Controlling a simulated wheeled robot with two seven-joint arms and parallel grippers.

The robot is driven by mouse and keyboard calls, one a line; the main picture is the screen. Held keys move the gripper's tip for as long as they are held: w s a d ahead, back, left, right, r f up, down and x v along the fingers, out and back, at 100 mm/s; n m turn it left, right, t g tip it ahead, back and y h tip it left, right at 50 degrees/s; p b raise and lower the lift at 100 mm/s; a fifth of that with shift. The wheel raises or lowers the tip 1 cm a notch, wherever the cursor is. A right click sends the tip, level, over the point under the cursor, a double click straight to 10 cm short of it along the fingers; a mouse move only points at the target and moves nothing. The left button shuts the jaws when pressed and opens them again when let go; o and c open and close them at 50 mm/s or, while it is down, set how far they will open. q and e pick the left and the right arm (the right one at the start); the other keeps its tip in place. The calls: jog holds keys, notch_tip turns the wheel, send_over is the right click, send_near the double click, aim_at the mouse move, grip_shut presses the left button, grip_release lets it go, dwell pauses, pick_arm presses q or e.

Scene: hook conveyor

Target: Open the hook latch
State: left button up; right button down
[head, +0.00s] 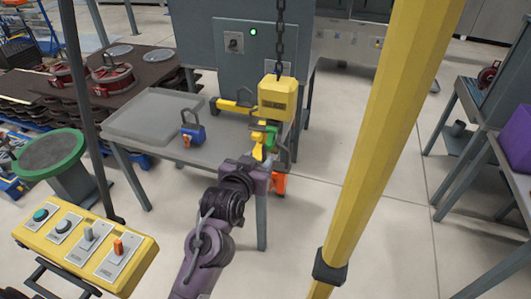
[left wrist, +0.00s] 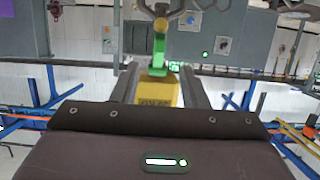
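A yellow hook block (head: 277,97) hangs on a dark chain (head: 280,40) in the head view. Below it are a green latch (head: 271,134) and a yellow hook (head: 257,150). My left gripper (head: 259,163) is just below the hook, its fingertips partly hidden. In the left wrist view, its two dark fingers are apart, with the green latch (left wrist: 159,50) and a yellow block (left wrist: 157,92) showing between them. I cannot tell whether a finger touches the latch. My right gripper is in neither view.
A grey table (head: 160,115) behind carries a blue padlock-like object (head: 192,133). A thick yellow post (head: 385,130) stands close on the right. A yellow control box (head: 85,242) is at the lower left. Open floor lies right of the hook.

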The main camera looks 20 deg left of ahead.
aim_at(268, 147)
pick_arm(q)
jog(key=b+x, duration=0.2)
jog(key=x, duration=0.4)
jog(key=shift+w+f, duration=0.1)
jog(key=shift+w, duration=0.1)
jog(key=shift+x, duration=1.15)
